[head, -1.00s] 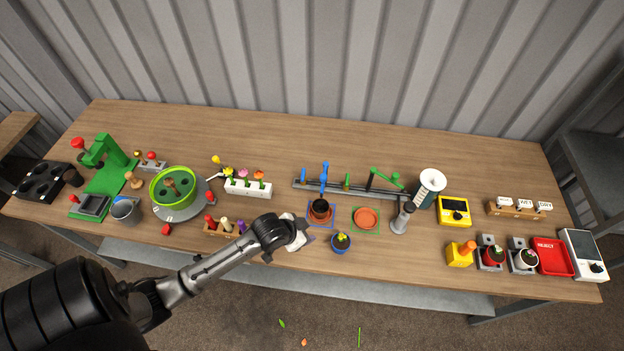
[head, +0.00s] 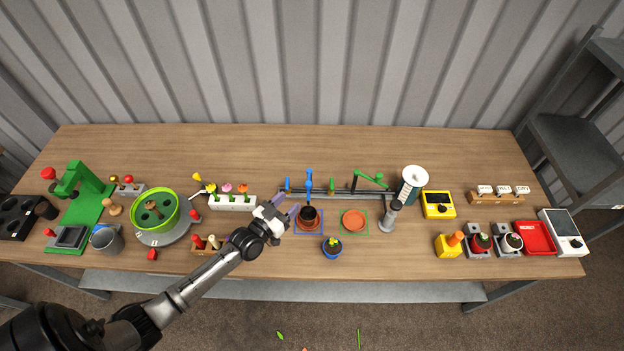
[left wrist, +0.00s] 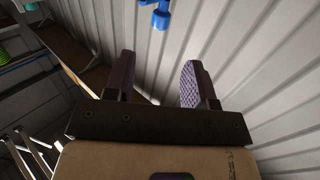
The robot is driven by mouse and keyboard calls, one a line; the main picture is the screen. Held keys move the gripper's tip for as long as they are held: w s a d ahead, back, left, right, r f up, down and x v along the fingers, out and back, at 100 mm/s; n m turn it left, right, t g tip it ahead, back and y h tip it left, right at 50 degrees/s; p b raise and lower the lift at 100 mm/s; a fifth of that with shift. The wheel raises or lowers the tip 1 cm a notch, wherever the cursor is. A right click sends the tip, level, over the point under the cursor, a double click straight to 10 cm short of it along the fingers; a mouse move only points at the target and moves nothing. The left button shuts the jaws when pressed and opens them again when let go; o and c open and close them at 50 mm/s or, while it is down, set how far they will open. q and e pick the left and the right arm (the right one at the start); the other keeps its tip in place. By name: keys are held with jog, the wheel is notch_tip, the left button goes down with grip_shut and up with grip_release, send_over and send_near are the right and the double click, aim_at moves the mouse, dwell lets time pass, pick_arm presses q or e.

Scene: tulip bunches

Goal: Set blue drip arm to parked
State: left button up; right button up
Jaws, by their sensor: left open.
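The blue drip arm (head: 309,184) stands on the grey rail near the back of the table, above a dark pot on an orange saucer (head: 309,222) inside a blue square outline. In the left wrist view a blue part (left wrist: 161,15) of it shows at the top edge, beyond the fingers. A short blue post (head: 288,184) stands to its left on the rail. My left gripper (head: 285,208) is open and empty, left of the dark pot and in front of the rail; its fingers also show in the left wrist view (left wrist: 158,85). My right gripper is out of view.
A green drip arm (head: 369,180) and green post (head: 332,186) share the rail (head: 345,194). An orange saucer (head: 354,221) lies in a green outline. A blue-potted plant (head: 332,247) stands in front. A white flower holder (head: 232,203) is left of the gripper. The table's back strip is clear.

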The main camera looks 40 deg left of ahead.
aim_at(309, 184)
pick_arm(q)
jog(key=w, duration=1.1)
jog(key=shift+w+b, duration=0.35)
jog(key=shift+b, duration=0.05)
jog(key=shift+d, duration=0.1)
grip_shut()
